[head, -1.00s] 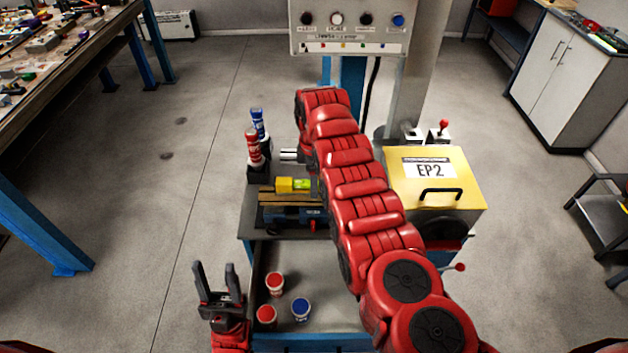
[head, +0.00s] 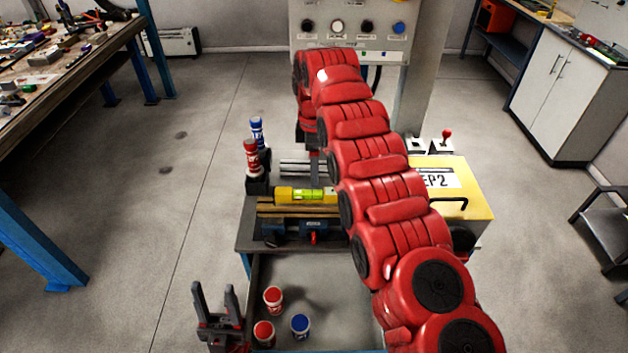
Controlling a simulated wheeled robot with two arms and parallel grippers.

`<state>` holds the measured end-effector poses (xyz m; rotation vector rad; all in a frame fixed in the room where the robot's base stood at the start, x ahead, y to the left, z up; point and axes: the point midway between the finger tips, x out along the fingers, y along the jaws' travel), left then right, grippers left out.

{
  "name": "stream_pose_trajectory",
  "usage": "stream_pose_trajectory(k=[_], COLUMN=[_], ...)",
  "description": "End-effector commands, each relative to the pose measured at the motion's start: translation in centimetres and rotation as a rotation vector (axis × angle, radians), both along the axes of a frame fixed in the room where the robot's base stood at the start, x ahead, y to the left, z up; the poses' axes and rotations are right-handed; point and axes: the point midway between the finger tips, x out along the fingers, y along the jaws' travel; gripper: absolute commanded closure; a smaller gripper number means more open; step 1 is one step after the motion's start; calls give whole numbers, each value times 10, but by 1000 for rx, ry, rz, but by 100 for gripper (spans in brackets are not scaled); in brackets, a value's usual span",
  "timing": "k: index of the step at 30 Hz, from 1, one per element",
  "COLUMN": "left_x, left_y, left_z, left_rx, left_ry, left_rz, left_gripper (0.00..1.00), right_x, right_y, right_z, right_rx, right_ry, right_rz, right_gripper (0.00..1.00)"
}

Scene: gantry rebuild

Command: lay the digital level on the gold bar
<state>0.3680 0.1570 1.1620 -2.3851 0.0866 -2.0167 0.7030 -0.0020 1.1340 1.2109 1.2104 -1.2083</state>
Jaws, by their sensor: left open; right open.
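The digital level (head: 291,194) is a yellow block with a green vial window, in the head view's middle. It lies lengthwise along the gold bar (head: 275,208), which sits across the blue vise (head: 300,227) on the cart; the level seems to rest on it. My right gripper (head: 315,178) points down just above or behind the level; its fingers are mostly hidden by my arm, and it is open. The level's right end is close to my arm. My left gripper (head: 217,296) is open and empty, upright at the lower left, well away from the level.
Red and blue bottles (head: 254,150) stand in a holder left of the vise. A yellow EP2 box (head: 470,203) is at the right, partly behind my arm. Red and blue cups (head: 300,327) stand on the lower shelf. A control panel (head: 345,30) is behind.

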Motion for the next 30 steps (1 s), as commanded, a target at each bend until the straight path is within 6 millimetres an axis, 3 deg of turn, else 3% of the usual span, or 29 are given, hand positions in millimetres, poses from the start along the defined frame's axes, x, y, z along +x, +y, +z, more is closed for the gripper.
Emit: stream_pose_trajectory(k=[6,12,18,30], left_x=[0,0,0,0], left_y=[0,0,0,0], left_z=[47,76,87,87], left_rx=[0,0,0,0], left_ry=[-1,0,0,0], left_rz=[0,0,0,0], left_gripper=[50,50,50,50], right_x=[-1,-1,0,0], right_y=[0,0,0,0], right_z=[49,77,88,88], right_rx=[-2,-2,-2,-1], right_ry=[1,2,1,1], right_rz=[1,1,1,1], right_gripper=[28,28,28,28])
